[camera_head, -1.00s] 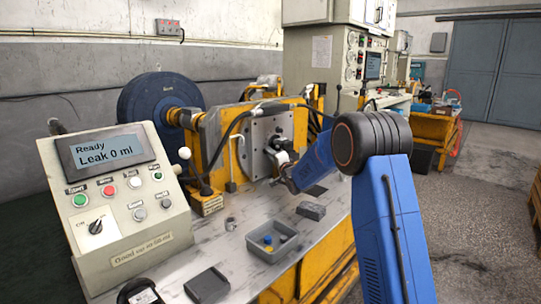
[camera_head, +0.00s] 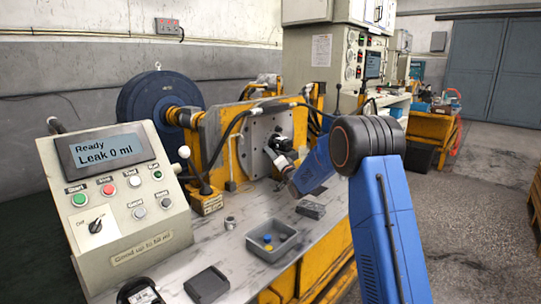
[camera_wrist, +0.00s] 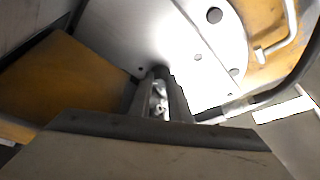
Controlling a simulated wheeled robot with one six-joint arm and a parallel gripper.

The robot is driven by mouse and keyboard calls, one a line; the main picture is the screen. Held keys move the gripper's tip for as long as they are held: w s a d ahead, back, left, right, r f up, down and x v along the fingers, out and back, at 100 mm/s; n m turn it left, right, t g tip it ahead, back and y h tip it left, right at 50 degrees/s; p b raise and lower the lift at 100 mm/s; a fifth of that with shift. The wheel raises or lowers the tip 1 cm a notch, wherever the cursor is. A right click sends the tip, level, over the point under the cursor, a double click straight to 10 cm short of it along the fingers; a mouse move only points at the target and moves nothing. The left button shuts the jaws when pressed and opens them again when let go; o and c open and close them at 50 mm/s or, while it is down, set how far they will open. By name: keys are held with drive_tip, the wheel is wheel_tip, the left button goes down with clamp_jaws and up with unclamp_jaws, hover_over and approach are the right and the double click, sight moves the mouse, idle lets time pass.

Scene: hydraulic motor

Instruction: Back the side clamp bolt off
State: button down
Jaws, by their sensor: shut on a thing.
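My gripper (camera_head: 275,157) is at the grey mounting plate (camera_head: 258,131) of the test stand, near its lower right part. In the wrist view, my gripper (camera_wrist: 161,97) has its two dark fingers close together around a small bright metal piece (camera_wrist: 158,103). This piece seems to be the side clamp bolt; its head and thread cannot be made out. The pale plate (camera_wrist: 125,35) fills the area behind the fingers. In the head view the bolt is hidden by my gripper.
A control box (camera_head: 118,195) reads "Ready, Leak 0 ml". A grey tray (camera_head: 271,250) with small blue and yellow parts, a metal ring (camera_head: 230,223) and a dark block (camera_head: 311,209) are on the bench. A black hose (camera_head: 232,128) runs close by the plate.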

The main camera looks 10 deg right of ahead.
drive_tip(key=c, duration=1.6)
unclamp_jaws()
drive_tip(key=shift+c, duration=0.2)
drive_tip(key=shift+m, duration=0.3)
drive_tip(key=s+d+r+m+g+h, duration=0.1)
drive_tip(key=s+d+g+h, duration=0.2)
drive_tip(key=s, duration=1.2)
drive_tip(key=s+d+m+g+h, duration=0.2)
drive_tip(key=s+d+h, duration=0.1)
drive_tip(key=s, duration=1.3)
drive_tip(key=shift+d+r+g, duration=0.35)
drive_tip(key=shift+d+g, duration=0.05)
drive_tip(key=shift+d, duration=0.35)
